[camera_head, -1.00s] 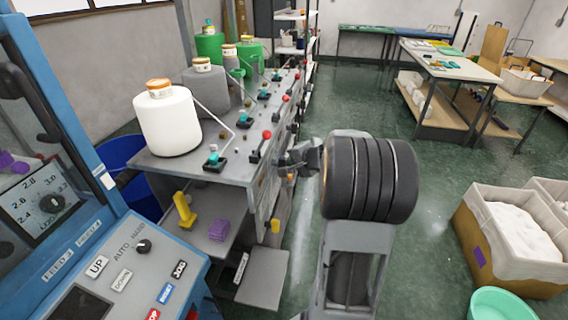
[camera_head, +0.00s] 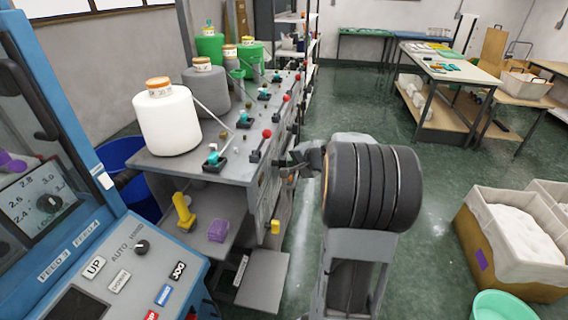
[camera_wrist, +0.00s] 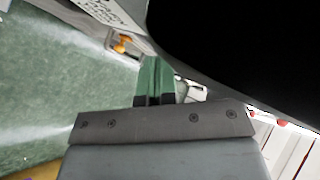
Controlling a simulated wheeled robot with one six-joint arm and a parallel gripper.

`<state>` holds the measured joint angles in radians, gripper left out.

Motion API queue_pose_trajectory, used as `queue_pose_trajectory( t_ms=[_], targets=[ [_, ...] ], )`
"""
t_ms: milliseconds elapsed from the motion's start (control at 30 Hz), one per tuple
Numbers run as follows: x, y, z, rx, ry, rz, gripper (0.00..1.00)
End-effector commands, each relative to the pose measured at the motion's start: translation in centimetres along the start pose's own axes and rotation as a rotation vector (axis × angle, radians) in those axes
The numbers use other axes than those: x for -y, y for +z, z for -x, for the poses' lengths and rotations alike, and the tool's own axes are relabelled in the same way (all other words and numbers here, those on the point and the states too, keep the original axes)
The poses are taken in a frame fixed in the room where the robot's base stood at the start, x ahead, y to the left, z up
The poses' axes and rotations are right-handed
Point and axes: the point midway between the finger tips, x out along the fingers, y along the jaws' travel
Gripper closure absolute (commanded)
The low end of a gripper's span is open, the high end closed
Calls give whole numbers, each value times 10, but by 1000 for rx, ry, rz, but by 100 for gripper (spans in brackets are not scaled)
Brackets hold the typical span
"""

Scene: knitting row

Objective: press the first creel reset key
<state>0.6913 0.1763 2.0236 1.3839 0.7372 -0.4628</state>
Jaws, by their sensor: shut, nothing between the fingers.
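The creel bench (camera_head: 237,167) stands left of centre, with white and grey yarn cones on top. Along its edge are several teal yarn fittings (camera_head: 214,156) and red-ball levers (camera_head: 266,134). Its side panel faces the aisle and carries small parts. I cannot pick out the first reset key for certain. My gripper (camera_head: 291,161) is shut and empty beside the panel's near end, partly hidden by my wrist. In the wrist view my gripper (camera_wrist: 155,72) is shut, close to a pale panel with an orange-yellow knob (camera_wrist: 122,43). I cannot tell if it touches anything.
A blue control console (camera_head: 130,270) is at the near left. A lower shelf holds a yellow part (camera_head: 183,212) and a purple block (camera_head: 218,231). A cardboard bin (camera_head: 505,243) and green tub (camera_head: 500,305) stand right.

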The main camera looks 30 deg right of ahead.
Motion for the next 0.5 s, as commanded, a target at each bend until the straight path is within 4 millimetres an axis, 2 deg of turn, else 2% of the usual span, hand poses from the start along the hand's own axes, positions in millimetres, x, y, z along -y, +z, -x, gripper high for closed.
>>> queue_pose_trajectory(
  t_ms=[500],
  targets=[
    [-25,-25,33,-3,0,0,100]
  ],
)
